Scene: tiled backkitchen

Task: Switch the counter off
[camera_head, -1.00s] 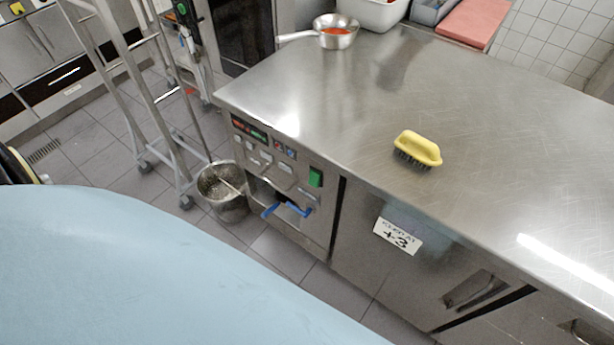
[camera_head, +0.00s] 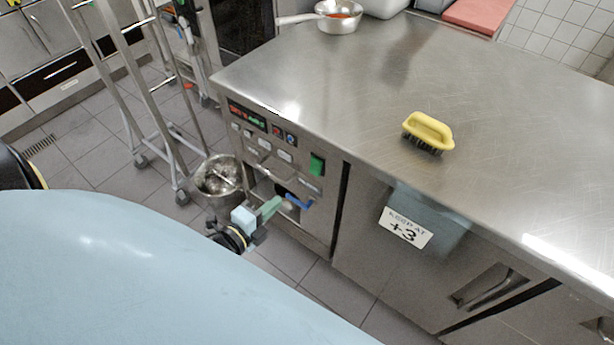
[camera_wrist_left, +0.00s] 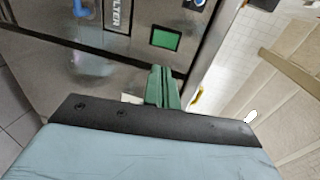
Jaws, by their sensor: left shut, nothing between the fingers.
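The steel counter (camera_head: 330,110) has a control panel on its left end face. The panel carries a green switch (camera_head: 317,164), a display with red and green digits (camera_head: 248,118) and small buttons. My left gripper (camera_head: 272,207), with green fingers, is shut and empty in front of the panel, lower left of the green switch and close to the blue handle. In the left wrist view its shut fingers (camera_wrist_left: 164,88) point toward the panel, with the green switch (camera_wrist_left: 165,38) just beyond the tips; contact is not visible. My right gripper is not in view.
A blue handle (camera_head: 298,201) sits below the panel. A steel bucket (camera_head: 217,178) and a metal trolley frame (camera_head: 150,100) stand left. A yellow brush (camera_head: 429,131) and a pan (camera_head: 338,17) lie on the counter. A sign (camera_head: 405,228) is on the front.

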